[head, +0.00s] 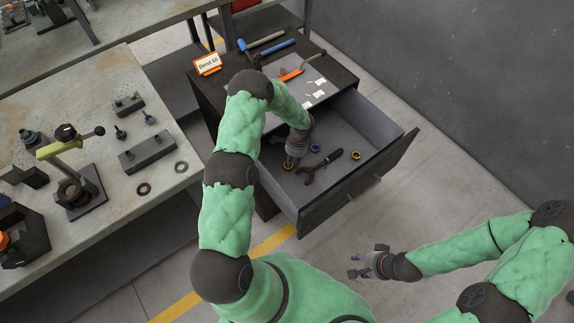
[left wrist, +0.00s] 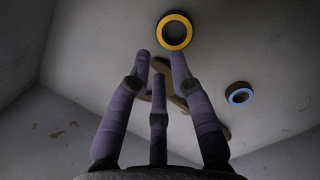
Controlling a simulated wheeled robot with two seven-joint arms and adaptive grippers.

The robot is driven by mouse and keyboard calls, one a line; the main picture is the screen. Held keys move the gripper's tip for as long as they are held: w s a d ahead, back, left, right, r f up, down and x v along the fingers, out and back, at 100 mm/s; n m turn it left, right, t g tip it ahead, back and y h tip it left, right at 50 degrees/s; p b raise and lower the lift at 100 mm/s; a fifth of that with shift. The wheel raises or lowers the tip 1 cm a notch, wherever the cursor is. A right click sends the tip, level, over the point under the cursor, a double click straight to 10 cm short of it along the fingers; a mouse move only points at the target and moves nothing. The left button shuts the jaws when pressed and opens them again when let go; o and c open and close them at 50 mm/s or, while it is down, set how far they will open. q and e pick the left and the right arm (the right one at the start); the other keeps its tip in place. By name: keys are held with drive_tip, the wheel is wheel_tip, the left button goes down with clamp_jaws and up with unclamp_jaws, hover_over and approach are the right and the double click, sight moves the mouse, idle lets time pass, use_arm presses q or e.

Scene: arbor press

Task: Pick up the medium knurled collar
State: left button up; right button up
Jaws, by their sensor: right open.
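Several ring-shaped collars lie in the open drawer; I cannot tell which is the medium one. A yellow-banded collar (head: 288,165) lies near my left gripper (head: 294,158); in the left wrist view this collar (left wrist: 163,32) is just beyond the fingertips. A blue-banded collar (head: 315,147) lies to its right, also seen in the left wrist view (left wrist: 238,94). Another yellow collar (head: 356,155) lies farther right. My left gripper (left wrist: 160,58) points down into the drawer, its three fingers apart and empty. My right gripper (head: 372,263) is open and empty, outside the drawer.
A dark wrench (head: 323,167) lies in the drawer (head: 398,150) near the collars. The drawer walls surround my left gripper. A hammer and other tools lie on the cabinet top. The workbench (head: 110,180) at left holds an arbor press (head: 75,180) and metal parts.

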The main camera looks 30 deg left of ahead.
sight(290, 169)
use_arm(q)
drive_tip(key=f, duration=0.2)
drive_tip(key=f+b, duration=0.1)
drive_tip(key=f, duration=0.1)
drive_tip(key=f+b, duration=0.1)
drive_tip(key=shift+s+a+f, duration=0.3)
drive_tip(key=shift+s+f, duration=0.05)
drive_tip(key=shift+f, duration=0.05)
drive_tip(key=shift+c, duration=0.2)
drive_tip(key=shift+r, duration=0.1)
clamp_jaws()
